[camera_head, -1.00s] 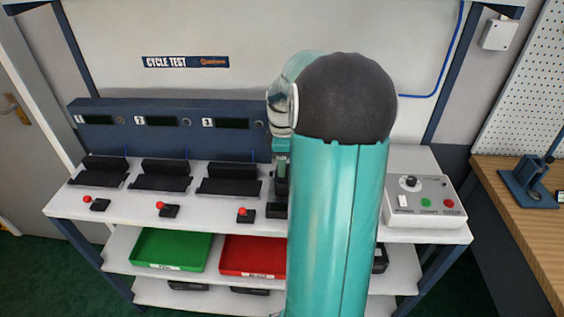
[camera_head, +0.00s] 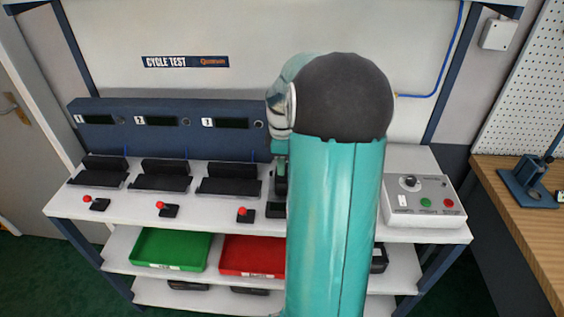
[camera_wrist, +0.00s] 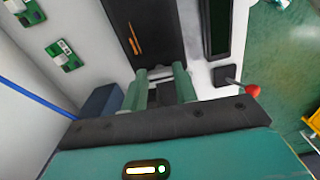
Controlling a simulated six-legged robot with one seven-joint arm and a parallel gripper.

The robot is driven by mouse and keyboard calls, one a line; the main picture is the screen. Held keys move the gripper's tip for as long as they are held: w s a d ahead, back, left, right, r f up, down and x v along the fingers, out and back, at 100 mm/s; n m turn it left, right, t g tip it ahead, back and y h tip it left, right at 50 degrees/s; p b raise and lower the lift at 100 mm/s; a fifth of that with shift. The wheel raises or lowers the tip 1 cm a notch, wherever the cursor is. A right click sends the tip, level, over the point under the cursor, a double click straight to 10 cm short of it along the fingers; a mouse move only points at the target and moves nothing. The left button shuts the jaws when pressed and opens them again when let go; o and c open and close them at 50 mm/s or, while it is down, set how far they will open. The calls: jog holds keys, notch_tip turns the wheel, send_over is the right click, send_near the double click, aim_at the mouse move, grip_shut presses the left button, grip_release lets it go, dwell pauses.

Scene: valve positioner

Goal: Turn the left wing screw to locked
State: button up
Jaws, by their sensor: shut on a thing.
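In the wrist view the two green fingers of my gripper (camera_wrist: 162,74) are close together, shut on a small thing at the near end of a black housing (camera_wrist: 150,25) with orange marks. I take this thing to be the left wing screw, but the fingers hide most of it and its turn cannot be read. In the head view my teal and dark arm covers the work spot. Only a strip of my gripper (camera_head: 281,172) shows there, low over the bench, right of the third black cradle.
The white bench (camera_head: 330,232) carries several black cradles (camera_head: 228,180) and red-knobbed levers (camera_head: 245,212). A red-knobbed lever (camera_wrist: 252,90) is close right of my fingers. A control box (camera_head: 423,203) stands right. Green (camera_head: 170,250) and red trays (camera_head: 252,256) are on the shelf below.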

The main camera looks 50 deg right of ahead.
jog(key=m, duration=1.3)
jog(key=shift+m, duration=2.1)
jog(key=o, duration=1)
